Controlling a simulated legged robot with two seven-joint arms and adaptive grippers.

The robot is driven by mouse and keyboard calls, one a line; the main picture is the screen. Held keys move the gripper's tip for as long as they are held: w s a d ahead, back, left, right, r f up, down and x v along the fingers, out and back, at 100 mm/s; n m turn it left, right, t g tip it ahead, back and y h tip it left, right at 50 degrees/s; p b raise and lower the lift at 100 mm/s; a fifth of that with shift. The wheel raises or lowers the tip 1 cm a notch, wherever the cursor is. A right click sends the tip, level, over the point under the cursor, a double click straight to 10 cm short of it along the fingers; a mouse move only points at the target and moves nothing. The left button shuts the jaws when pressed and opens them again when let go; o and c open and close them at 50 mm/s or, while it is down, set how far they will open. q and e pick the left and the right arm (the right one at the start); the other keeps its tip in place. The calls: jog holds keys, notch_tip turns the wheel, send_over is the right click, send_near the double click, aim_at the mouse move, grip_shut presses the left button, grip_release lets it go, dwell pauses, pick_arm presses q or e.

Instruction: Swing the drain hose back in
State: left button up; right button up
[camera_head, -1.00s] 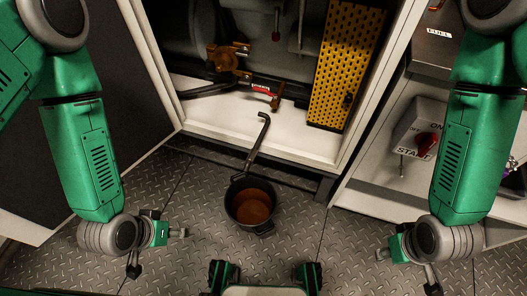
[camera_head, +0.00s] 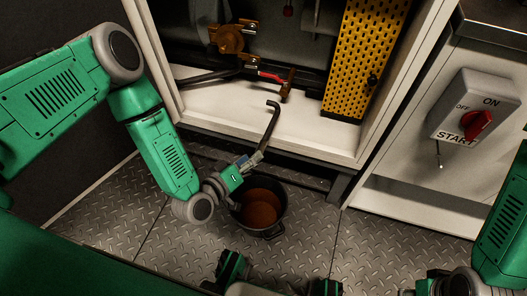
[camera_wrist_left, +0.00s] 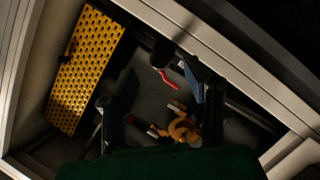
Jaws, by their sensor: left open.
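The drain hose (camera_head: 271,125) is a dark pipe with a hooked upper end. It sticks out over the cabinet's front edge, above the bucket (camera_head: 283,208), which holds brown liquid. My left gripper (camera_head: 253,160) is at the hose's lower part, fingers open, and hides that part; I cannot tell whether they touch it. In the left wrist view the two open fingers (camera_wrist_left: 160,92) point into the cabinet, and a dark round end, seemingly the hose's, shows between and beyond them. My right gripper (camera_head: 408,292) is at the bottom edge, mostly cut off, away from the hose.
Inside the cabinet are a brass valve (camera_head: 229,40), a red-handled lever (camera_head: 272,77) and a yellow perforated panel (camera_head: 362,55). A switch box (camera_head: 474,108) with a red knob is on the right. The cabinet's white floor (camera_head: 215,103) is mostly bare.

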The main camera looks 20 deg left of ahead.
aim_at(260, 149)
pick_arm(q)
jog(key=x, duration=0.1)
jog(key=b+x, duration=0.1)
jog(key=x, duration=0.2)
jog(key=shift+w+a+f, duration=0.25)
jog(key=shift+a+f, duration=0.05)
jog(key=shift+a, duration=0.05)
jog(key=shift+w+d+b, duration=0.25)
jog(key=shift+w+b, duration=0.05)
jog(key=shift+w+d, duration=0.3)
jog(key=shift+d, duration=0.2)
jog(key=shift+a, duration=0.3)
jog(key=c, duration=0.9)
jog(key=shift+a, duration=0.1)
grip_shut()
pick_arm(e)
jog(key=shift+a+f, duration=0.2)
jog(key=shift+f, duration=0.3)
jog(key=shift+a+f, duration=0.15)
jog(key=shift+f, duration=0.35)
